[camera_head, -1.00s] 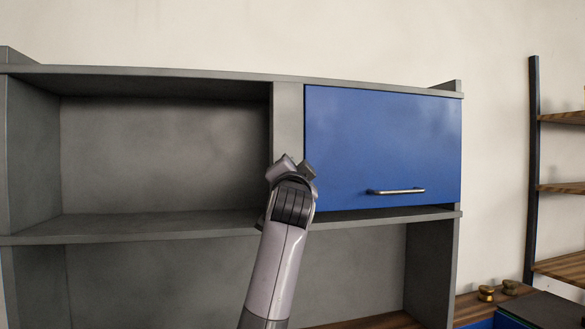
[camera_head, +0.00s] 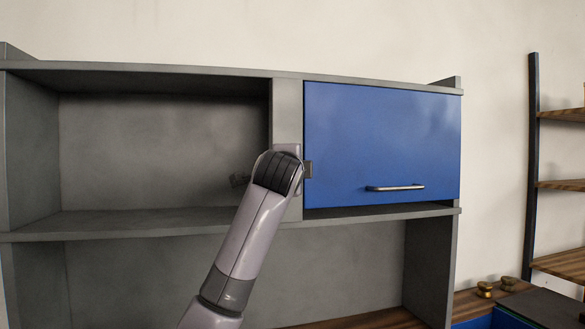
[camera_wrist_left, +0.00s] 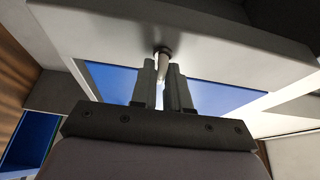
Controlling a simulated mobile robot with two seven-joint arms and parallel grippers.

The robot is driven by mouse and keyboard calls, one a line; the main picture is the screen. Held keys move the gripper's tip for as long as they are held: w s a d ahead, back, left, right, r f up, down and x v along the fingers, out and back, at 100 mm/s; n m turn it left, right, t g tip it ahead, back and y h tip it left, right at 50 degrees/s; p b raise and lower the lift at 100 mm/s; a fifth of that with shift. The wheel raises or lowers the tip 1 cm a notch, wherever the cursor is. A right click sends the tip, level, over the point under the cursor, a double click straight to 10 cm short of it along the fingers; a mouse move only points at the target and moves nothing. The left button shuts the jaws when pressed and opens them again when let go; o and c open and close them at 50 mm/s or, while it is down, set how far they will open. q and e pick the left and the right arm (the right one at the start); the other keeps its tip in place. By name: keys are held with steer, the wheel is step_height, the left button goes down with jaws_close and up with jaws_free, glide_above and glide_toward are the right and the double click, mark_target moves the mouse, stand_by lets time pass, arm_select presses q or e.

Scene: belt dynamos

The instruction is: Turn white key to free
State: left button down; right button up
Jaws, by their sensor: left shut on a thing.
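The white key shows in the left wrist view as a small pale stem (camera_wrist_left: 162,68) below a dark round collar on a light grey panel. My left gripper (camera_wrist_left: 160,75) has its two fingers on either side of the key and is shut on it. In the head view my left gripper (camera_head: 307,168) is at the grey post (camera_head: 287,110) left of the blue door, mostly hidden behind my wrist. The key is hidden there. My right gripper is not in view.
The blue door (camera_head: 390,135) with its metal handle (camera_head: 395,188) is closed, close to the right of my gripper. An open grey compartment (camera_head: 160,140) lies to the left. A wooden shelf rack (camera_head: 533,160) stands at the right.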

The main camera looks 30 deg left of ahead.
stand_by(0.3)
arm_select(q)
steer(key=c, duration=1.2)
jaws_free()
steer(key=shift+s, duration=0.1)
steer(key=b+v, duration=0.2)
steer(key=v, duration=0.5)
